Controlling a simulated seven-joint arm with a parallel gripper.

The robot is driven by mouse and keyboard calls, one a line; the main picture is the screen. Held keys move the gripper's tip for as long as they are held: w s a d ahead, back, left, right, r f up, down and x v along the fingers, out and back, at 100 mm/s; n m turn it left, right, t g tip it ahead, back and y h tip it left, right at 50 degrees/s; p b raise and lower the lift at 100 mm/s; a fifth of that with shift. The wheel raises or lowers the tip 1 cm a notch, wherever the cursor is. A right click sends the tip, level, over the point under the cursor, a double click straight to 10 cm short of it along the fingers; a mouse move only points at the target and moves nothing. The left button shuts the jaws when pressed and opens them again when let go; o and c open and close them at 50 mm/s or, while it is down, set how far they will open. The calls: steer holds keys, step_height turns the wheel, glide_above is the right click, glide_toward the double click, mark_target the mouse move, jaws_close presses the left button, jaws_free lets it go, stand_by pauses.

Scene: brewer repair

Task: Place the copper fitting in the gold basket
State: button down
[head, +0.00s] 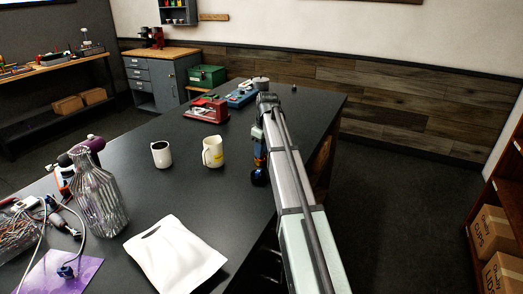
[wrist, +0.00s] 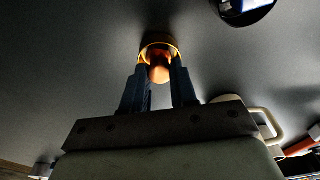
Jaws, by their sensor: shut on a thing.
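In the wrist view my gripper (wrist: 160,76) has its two dark blue fingers closed around a small rounded copper-orange piece, the copper fitting (wrist: 158,74). A gold-orange curved rim (wrist: 160,46) shows just beyond the fingertips; I cannot tell whether it belongs to the fitting or is a separate ring or basket. In the head view my gripper (head: 260,172) hangs below the arm near the right edge of the black table, partly hidden by the arm. The fitting is not clear there. I cannot make out the gold basket for certain in either view.
A white bag (head: 174,255) and a glass bottle (head: 97,200) are nearer. A red device (head: 207,109) and a blue case (head: 241,97) are farther back.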

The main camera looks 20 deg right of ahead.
steer(key=c, duration=0.9)
jaws_free()
steer(key=shift+f, duration=0.1)
steer(key=r, duration=0.8)
steer(key=s+r, duration=0.1)
steer(key=r, duration=0.3)
steer(key=shift+s+d+r, duration=0.1)
steer(key=shift+d+r, duration=0.05)
steer(key=shift+d, duration=0.25)
